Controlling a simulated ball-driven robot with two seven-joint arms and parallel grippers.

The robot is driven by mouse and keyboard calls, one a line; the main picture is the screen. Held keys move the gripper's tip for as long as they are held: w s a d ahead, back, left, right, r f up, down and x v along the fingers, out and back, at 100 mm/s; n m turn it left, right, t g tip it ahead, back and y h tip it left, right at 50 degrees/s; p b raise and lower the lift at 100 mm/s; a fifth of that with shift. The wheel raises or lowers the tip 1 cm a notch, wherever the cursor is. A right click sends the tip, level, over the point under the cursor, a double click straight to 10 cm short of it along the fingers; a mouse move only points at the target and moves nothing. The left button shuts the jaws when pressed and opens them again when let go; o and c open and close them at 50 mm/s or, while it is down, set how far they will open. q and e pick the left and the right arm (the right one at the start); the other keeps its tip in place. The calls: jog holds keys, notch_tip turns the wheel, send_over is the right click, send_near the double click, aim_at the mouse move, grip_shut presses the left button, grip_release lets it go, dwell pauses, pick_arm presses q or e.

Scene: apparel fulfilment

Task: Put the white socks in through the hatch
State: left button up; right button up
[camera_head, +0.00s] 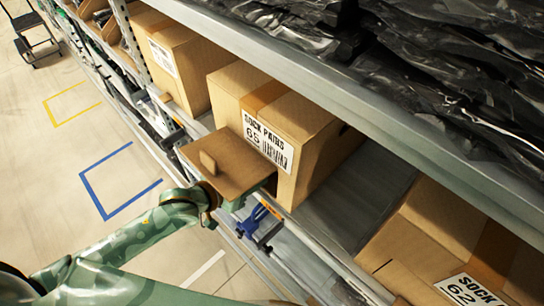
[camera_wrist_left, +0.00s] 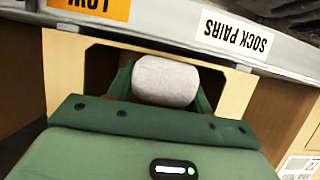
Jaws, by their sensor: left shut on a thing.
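The white socks (camera_wrist_left: 166,80) are a pale, rounded roll in the left wrist view. My left gripper (camera_wrist_left: 167,92) is shut on them, one green finger on each side. They are in front of the hatch (camera_wrist_left: 100,66), a dark opening in a cardboard front; I cannot tell how far in they reach. In the head view, a brown flap (camera_head: 235,165) with a small knob sticks out from the front of the carton marked SOCK PAIRS 65 (camera_head: 300,122). My left arm reaches under this flap, which hides the socks and most of the gripper. My right gripper is not in view.
More cartons stand on the same shelf, one at upper left (camera_head: 180,62) and one marked 62 (camera_head: 430,225). A metal shelf edge (camera_head: 330,98) with dark plastic bags runs above. A blue clamp-like item (camera_head: 253,222) sits on the lower rail. The floor at left is open.

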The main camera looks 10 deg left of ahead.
pick_arm(q)
jog(key=w+d, duration=0.2)
jog(key=w, duration=0.1)
jog(key=shift+w, duration=0.1)
jog(key=w+d, duration=0.2)
jog(key=w, duration=0.1)
jog(key=shift+w+d, duration=0.1)
jog(key=shift+w+d+f, duration=0.1)
jog(key=shift+w, duration=0.05)
jog(key=o, duration=1)
jog(key=shift+c, duration=0.2)
